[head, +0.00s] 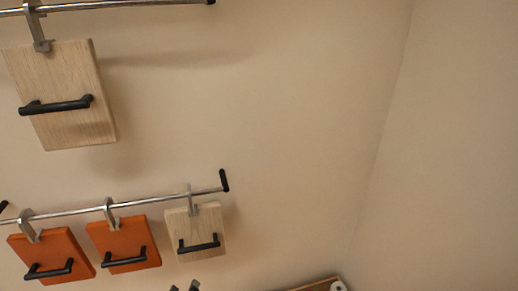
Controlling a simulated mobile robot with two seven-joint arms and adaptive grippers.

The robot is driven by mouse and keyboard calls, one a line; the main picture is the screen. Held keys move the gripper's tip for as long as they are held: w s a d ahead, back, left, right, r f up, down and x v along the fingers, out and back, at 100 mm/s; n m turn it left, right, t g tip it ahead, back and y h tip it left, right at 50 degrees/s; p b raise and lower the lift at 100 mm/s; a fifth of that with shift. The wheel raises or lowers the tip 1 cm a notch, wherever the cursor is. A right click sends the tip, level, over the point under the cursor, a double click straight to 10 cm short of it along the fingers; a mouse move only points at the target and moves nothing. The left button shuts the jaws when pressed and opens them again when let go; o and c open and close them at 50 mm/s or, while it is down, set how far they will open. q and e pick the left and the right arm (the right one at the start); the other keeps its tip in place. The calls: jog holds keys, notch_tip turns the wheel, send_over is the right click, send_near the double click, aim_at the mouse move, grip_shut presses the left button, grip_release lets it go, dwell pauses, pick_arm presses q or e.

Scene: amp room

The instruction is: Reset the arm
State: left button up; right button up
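Neither of my arms can be made out for certain in the head view. Two small dark tips (194,286) show at the bottom edge, below the small pale board. They are cut off, and I cannot tell what they belong to.
A large pale wooden board (68,75) with a black handle hangs from an upper metal rail (130,5). Two orange boards (122,236) and a small pale board (198,226) hang from a lower rail (150,201). A wooden edge (318,286) shows at the bottom. The right wall is bare.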

pick_arm(q)
jog(key=s+f+m+g+p, duration=0.3)
jog(key=s+f+m+p, duration=0.1)
jog(key=s, duration=0.9)
jog(key=s+a+f+m+g+p, duration=0.1)
jog(key=s+f+m+g+p, duration=0.1)
jog(key=s, duration=1.2)
jog(key=f+m+p, duration=0.1)
jog(key=m+p, duration=0.1)
jog(key=m, duration=0.1)
jog(key=shift+f+m+g, duration=0.35)
jog(key=shift+m+g, duration=0.05)
pick_arm(e)
jog(key=w+r+t, duration=0.1)
jog(key=w+r, duration=0.2)
jog(key=r, duration=0.6)
jog(key=shift+w+a, duration=0.2)
jog(key=shift+a, duration=0.15)
jog(key=shift+w+a+r, duration=0.2)
jog(key=shift+w+r, duration=0.1)
jog(key=shift+w, duration=0.25)
jog(key=shift+s, duration=0.15)
jog(key=shift+s+d+f, duration=0.15)
jog(key=shift+s+d, duration=0.1)
jog(key=shift+s, duration=0.2)
jog(key=shift+w, duration=0.15)
jog(key=shift+w+a, duration=0.2)
jog(key=shift+w, duration=0.15)
